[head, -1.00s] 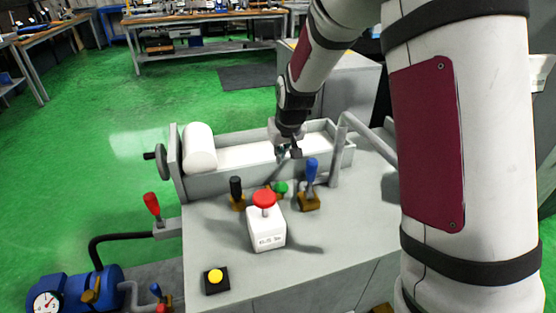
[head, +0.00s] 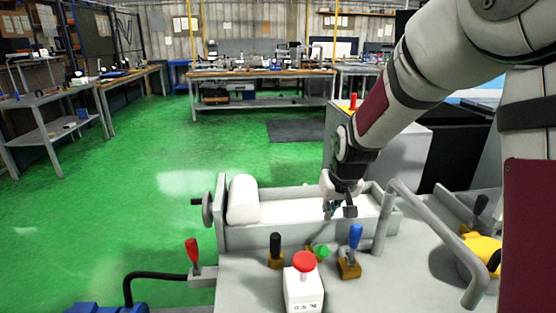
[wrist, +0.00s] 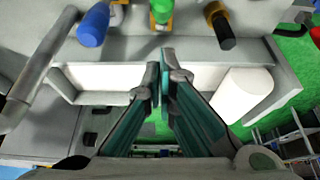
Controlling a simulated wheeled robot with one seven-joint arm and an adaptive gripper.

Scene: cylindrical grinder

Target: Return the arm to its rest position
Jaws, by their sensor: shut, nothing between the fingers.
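My gripper (head: 340,208) hangs from the arm over the right part of the grinder's trough (head: 290,231). In the wrist view my gripper (wrist: 161,75) has its two fingers together with nothing between them. The white grinding wheel (head: 243,200) lies at the left end of the trough; in the wrist view the wheel (wrist: 245,90) is at the right. A blue-handled lever (head: 355,237), a green knob (head: 322,251) and a black-handled lever (head: 275,244) stand in front of the trough. I cannot tell how far the fingertips are above the trough.
A red button on a white box (head: 304,288) stands at the front. A grey bent pipe (head: 385,225) rises close to the right of my gripper. A red lever (head: 192,252) is at the left. Green floor (head: 120,170) is open at the left, with workbenches (head: 260,75) behind.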

